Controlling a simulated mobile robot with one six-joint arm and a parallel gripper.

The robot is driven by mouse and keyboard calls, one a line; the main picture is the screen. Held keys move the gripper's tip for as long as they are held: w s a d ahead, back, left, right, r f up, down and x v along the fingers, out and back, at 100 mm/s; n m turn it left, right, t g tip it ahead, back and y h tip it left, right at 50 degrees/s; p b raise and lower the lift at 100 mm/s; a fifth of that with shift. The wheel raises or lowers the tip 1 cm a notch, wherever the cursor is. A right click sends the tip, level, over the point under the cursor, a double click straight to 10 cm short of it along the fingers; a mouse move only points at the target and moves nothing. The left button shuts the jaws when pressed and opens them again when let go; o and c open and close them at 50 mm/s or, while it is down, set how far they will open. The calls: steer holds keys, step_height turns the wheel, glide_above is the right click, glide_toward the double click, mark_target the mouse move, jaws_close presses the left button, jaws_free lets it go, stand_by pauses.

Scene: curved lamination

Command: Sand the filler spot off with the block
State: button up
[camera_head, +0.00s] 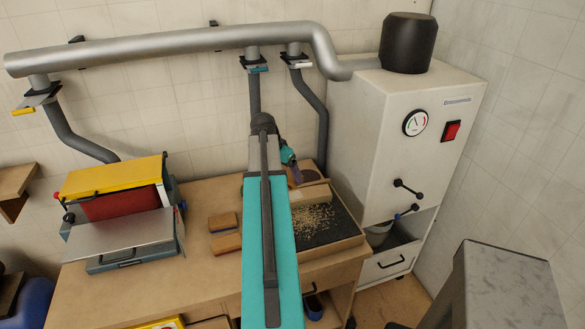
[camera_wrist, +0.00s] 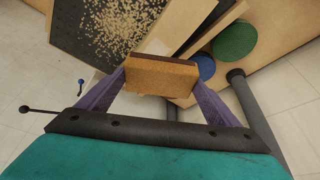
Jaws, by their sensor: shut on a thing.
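My gripper (camera_wrist: 161,84) is shut on an orange-brown sanding block (camera_wrist: 163,70) with a darker top layer, gripped between two purple fingers. In the head view my gripper (camera_head: 294,170) is small, beyond my teal arm, near the back of the bench at the tray's far end. The block is hard to make out there. A pale wooden board (camera_wrist: 216,28) lies beyond the block in the wrist view. I cannot make out a filler spot in either view, nor whether the block touches anything.
A dark-floored tray (camera_head: 343,243) holds pale shavings. Two more brown blocks (camera_head: 224,243) lie on the bench (camera_head: 205,276), left of my arm. A yellow sander (camera_head: 115,178) stands left; a white extraction cabinet (camera_head: 380,130) stands right. Green (camera_wrist: 235,40) and blue (camera_wrist: 204,67) discs are near the block.

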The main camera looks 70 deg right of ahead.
steer(key=shift+m+g, duration=0.3)
steer(key=shift+m, duration=0.5)
steer(key=s+d, duration=0.2)
steer(key=s, duration=0.1)
steer(key=s+d, duration=0.1)
steer(key=shift+s+f, duration=0.1)
steer(key=shift+s, duration=0.2)
steer(key=shift+w+f, duration=0.15)
